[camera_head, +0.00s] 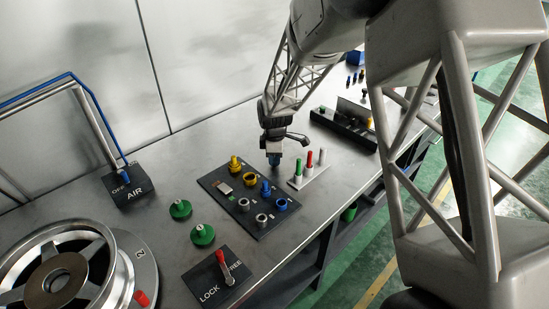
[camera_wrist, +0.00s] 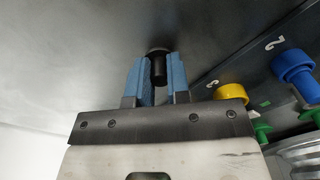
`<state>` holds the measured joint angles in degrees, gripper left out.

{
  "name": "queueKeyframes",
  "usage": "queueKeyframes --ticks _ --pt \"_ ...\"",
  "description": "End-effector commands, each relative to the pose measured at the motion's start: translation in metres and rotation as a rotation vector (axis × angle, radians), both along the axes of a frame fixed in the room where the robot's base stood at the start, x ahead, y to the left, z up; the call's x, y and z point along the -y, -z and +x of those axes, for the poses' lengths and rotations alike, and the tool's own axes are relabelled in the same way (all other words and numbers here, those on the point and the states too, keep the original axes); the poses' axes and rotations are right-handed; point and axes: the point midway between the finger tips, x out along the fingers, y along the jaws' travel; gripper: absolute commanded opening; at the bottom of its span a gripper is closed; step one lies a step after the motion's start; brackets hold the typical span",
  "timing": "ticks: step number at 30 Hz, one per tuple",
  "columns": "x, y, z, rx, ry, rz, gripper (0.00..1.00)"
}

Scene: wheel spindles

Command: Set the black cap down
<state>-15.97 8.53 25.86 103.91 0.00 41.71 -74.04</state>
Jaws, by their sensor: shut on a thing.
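My gripper (camera_head: 275,160) points down over the grey bench, just beyond the far edge of the dark numbered board (camera_head: 222,197). In the wrist view its two blue fingers (camera_wrist: 158,82) are shut on the black cap (camera_wrist: 158,68). The cap has a dark round disc at its far end and a narrower black body between the fingers. Whether it touches the bench is unclear. In the head view I cannot make out the cap at the fingertips. The board carries yellow, blue and grey parts, including a yellow cap (camera_head: 235,163) and a blue cap (camera_head: 265,188).
A pale stand (camera_head: 314,176) with green, red and white pegs is right of my gripper, close by. A black tray (camera_head: 345,130) lies behind it. Green knobs (camera_head: 180,209), a lock lever (camera_head: 221,262) and a wheel (camera_head: 60,270) are to the left. Bare bench lies left of the gripper.

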Motion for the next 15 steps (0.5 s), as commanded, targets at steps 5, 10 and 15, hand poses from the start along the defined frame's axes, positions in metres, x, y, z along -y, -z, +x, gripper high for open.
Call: queueKeyframes --ticks 5,10,15 --pt "0.0 -0.0003 0.0 0.0 0.0 0.0 0.0" --pt "0.0 0.0024 0.0 0.0 0.0 0.0 0.0" --pt "0.0 0.0026 0.0 0.0 0.0 0.0 0.39"
